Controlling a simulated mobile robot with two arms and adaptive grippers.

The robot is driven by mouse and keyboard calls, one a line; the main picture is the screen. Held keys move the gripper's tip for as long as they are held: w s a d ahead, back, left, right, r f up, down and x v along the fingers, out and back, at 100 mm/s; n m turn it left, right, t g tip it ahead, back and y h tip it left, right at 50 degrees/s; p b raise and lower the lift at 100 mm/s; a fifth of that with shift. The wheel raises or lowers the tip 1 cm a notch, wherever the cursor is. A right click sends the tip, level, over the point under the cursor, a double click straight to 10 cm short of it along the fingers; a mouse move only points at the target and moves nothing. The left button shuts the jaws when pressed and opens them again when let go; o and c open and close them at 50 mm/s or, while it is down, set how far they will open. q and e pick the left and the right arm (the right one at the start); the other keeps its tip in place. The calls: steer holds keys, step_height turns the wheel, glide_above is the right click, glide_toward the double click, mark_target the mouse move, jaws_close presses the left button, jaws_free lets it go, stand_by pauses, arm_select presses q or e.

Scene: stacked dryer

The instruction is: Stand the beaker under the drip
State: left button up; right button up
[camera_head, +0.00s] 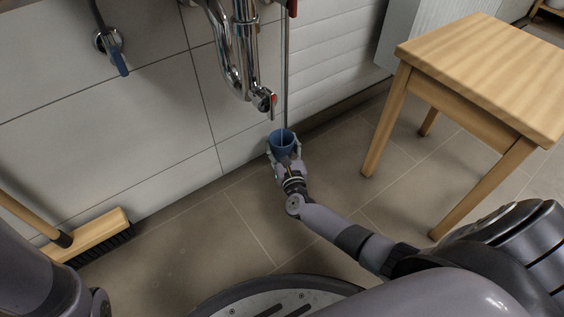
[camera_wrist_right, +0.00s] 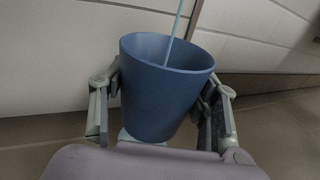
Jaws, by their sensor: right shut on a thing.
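In the right wrist view the beaker (camera_wrist_right: 163,95) sits between the two fingers of my right gripper (camera_wrist_right: 162,110). A thin pale-blue stream (camera_wrist_right: 176,28) comes down from above and enters the beaker's open mouth. The beaker's base is partly hidden, and I cannot tell whether it touches the floor. My left gripper is not in view.
A wooden stool (camera_head: 490,65) stands at the right. A blue-handled tap (camera_head: 118,60) is on the wall at upper left. The tiled floor (camera_head: 225,225) between broom and beaker is clear.

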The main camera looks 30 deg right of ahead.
mark_target(282, 155)
step_height(282, 155, down, 5)
steer(key=b, duration=0.3)
steer(key=shift+r, duration=0.2)
steer(key=shift+f, duration=0.15)
steer(key=o, duration=1)
steer(key=p+v, duration=0.3)
steer(key=v, duration=0.4)
steer(key=shift+s, duration=0.2)
